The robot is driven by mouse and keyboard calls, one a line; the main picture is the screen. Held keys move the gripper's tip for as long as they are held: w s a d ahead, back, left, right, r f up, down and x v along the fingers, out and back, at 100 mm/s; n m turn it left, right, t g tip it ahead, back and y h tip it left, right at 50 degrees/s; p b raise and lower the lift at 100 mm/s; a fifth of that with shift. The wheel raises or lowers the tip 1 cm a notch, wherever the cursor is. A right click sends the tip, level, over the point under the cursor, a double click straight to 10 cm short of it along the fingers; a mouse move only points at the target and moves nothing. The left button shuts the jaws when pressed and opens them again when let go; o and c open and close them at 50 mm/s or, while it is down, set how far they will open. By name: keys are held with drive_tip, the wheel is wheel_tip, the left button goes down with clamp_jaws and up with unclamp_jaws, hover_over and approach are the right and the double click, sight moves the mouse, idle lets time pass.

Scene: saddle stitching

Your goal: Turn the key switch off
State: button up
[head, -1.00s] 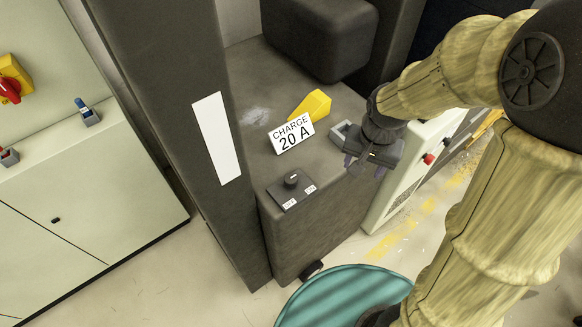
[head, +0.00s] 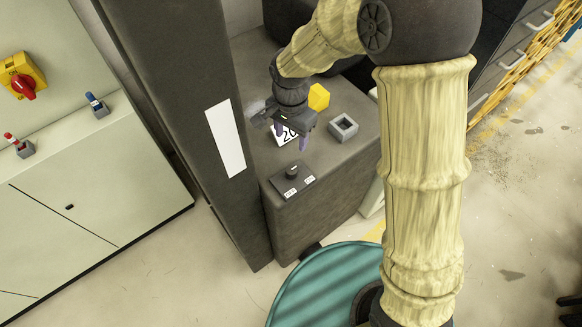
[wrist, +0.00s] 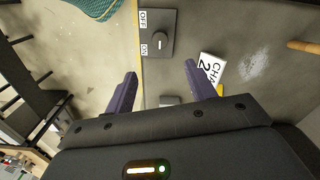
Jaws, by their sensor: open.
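The key switch (head: 292,178) is a dark plate with a round black knob, on the top of a dark grey cabinet near its front edge. In the wrist view the key switch (wrist: 159,31) shows white OFF and ON labels along one side, and a small pale mark on the knob. The knob's exact setting is hard to tell. My gripper (head: 292,138) is open and empty, above the cabinet and behind the knob in the head view. In the wrist view my gripper (wrist: 160,71) has its two purple fingers spread, with the knob beyond the gap, apart from them.
An empty grey square holder (head: 343,126) is to the right. A dark post (head: 190,110) rises at left. A red rotary switch (head: 22,84) is on the far-left cabinet.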

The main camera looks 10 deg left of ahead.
sight(292, 169)
wheel_tip(292, 169, down, 16)
drive_tip(key=p, duration=0.4)
drive_tip(key=shift+w+f, duration=0.15)
drive_tip(key=c, duration=1)
drive_tip(key=shift+o, duration=0.2)
